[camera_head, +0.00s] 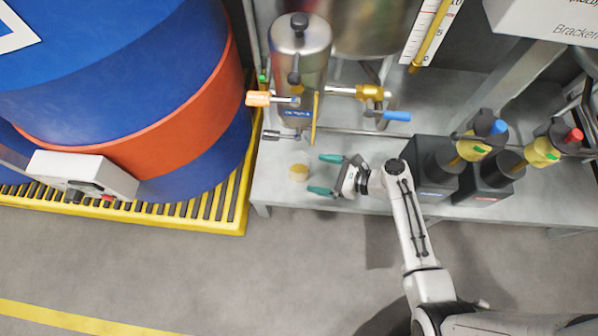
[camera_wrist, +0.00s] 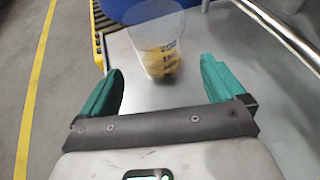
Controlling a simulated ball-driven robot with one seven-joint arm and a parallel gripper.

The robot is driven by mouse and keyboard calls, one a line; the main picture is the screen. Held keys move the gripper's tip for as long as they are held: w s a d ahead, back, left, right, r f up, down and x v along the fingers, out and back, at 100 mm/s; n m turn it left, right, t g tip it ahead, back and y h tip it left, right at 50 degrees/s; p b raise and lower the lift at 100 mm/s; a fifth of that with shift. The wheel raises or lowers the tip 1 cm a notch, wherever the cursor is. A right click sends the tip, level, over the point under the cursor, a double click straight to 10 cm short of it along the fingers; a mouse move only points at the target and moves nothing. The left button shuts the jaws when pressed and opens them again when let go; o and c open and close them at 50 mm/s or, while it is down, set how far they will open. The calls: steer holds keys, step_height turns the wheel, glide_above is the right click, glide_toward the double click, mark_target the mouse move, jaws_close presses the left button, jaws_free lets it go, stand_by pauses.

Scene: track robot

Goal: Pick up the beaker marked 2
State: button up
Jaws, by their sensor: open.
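A clear beaker with amber liquid at its bottom (camera_head: 298,172) stands upright on the front left of the grey metal bench. It also shows in the wrist view (camera_wrist: 155,40), with dark graduation print; I cannot read a 2 as its label. My gripper (camera_head: 325,174) has two teal fingers, spread open and empty, pointing left at the beaker. In the head view the beaker is just beyond the fingertips, apart from them. In the wrist view the beaker is ahead, roughly centred between the fingers (camera_wrist: 160,75).
A steel vessel (camera_head: 300,50) with orange- and blue-handled valves (camera_head: 370,93) stands behind the beaker. Black blocks with yellow fittings (camera_head: 433,165) are to the right. A blue and orange drum (camera_head: 170,110) stands left on a yellow grate (camera_head: 240,200). The bench (camera_head: 270,190) around the beaker is clear.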

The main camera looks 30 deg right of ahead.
mark_target(300, 170)
steer(key=shift+w+a+f, duration=0.35)
steer(key=shift+w+f, duration=0.05)
steer(key=shift+w, duration=0.05)
steer(key=b+x, duration=0.3)
steer(key=x, duration=0.2)
steer(key=shift+f, duration=0.25)
steer(key=shift+w+a, duration=0.35)
steer(key=shift+w, duration=0.1)
steer(key=shift+c, duration=0.4)
steer(key=c, duration=1.1)
steer(key=shift+r, duration=0.1)
